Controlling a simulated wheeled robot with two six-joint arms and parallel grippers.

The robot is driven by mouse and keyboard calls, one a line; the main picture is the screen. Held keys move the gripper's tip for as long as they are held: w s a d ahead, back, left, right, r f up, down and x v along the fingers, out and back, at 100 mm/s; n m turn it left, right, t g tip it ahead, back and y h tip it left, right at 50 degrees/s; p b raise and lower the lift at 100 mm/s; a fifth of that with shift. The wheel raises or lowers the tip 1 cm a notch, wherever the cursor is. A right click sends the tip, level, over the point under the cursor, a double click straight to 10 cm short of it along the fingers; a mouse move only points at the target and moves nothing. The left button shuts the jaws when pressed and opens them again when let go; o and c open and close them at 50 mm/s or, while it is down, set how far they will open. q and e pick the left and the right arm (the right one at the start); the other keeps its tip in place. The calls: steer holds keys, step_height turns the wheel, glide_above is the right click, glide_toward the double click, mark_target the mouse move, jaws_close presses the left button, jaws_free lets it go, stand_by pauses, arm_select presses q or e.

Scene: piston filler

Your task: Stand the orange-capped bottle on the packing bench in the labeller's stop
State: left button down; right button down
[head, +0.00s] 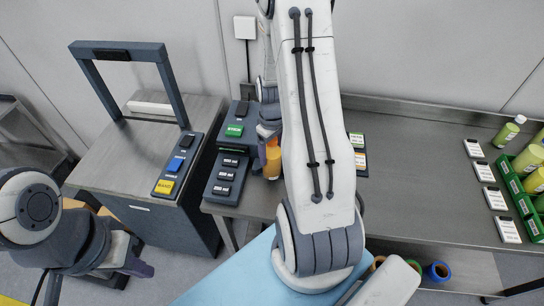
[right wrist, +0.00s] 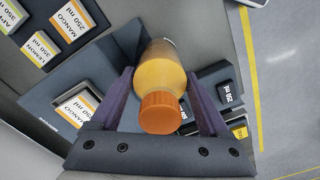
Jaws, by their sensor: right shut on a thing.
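The orange-capped bottle (right wrist: 162,72), with a yellow-orange body, sits between the purple fingers of my right gripper (right wrist: 163,108). The gripper is shut on it, and its cap faces the wrist camera. In the head view the bottle (head: 272,159) shows partly behind my right arm, close to the right side of a dark keyed unit (head: 223,180). A dark block with a MANGO label (right wrist: 75,107) lies left of the bottle in the wrist view. I cannot tell whether the bottle touches a surface. My left gripper (head: 138,269) is low at the left, away from the bottle; its jaw state is unclear.
A grey machine (head: 140,150) with a raised frame and coloured buttons stands left. The steel bench (head: 420,190) has clear room in its middle. Label cards (head: 490,197) and a green crate (head: 523,195) of bottles are at the right. My right arm hides part of the bench.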

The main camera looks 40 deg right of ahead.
step_height(320, 180, down, 3)
steer(key=shift+f+p, duration=0.1)
steer(key=shift+p, duration=0.35)
steer(key=shift+f, duration=0.15)
steer(key=shift+f, duration=0.2)
jaws_free()
